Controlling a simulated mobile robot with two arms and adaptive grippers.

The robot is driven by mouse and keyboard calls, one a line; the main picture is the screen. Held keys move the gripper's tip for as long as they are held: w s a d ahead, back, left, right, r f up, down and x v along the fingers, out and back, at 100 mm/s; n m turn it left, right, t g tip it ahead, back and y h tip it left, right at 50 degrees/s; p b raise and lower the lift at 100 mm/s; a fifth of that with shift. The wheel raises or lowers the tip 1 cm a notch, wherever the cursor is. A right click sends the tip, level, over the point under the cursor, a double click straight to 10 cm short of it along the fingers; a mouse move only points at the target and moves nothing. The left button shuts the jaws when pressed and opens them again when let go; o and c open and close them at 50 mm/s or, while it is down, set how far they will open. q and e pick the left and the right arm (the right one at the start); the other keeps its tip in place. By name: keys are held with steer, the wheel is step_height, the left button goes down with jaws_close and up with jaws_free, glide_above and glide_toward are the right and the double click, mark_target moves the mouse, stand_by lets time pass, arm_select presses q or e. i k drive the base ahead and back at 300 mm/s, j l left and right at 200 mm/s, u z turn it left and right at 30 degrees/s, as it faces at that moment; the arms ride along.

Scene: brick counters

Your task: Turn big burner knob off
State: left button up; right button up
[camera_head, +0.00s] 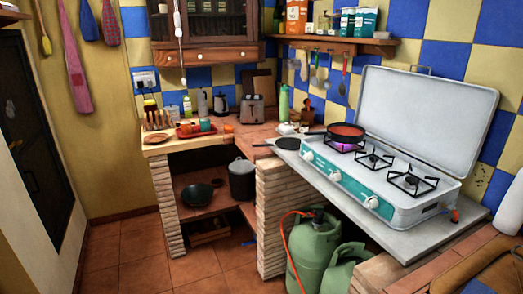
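A white gas stove (400,205) with a raised lid (425,115) stands on the grey counter at the right. Its teal front panel (352,187) has three white knobs: the left knob (308,155), the middle knob (335,176) and the right knob (371,202). A red pan with a dark rim (346,131) sits over the left burner (344,146), which glows purple. The middle burner (374,160) and the right burner (412,182) are bare and show no flame. The knob markings are too small to read. Neither of my grippers is in view.
A dark flat pan (288,143) lies left of the stove. Green gas bottles (315,245) stand below the counter, with an orange hose. A white rounded object (510,208) is at the right edge. Tiled floor (130,255) is free at the lower left.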

mark_target(309, 156)
steer(key=i+j+u, duration=0.35)
steer(key=i, duration=0.5)
steer(key=i+u, duration=0.3)
steer(key=i, duration=0.55)
steer(key=i+j+z, duration=0.1)
steer(key=i+z, duration=0.3)
steer(key=i+j+z, duration=0.15)
steer(key=z, duration=0.25)
steer(key=i+j+z, duration=0.6)
steer(key=z, duration=0.15)
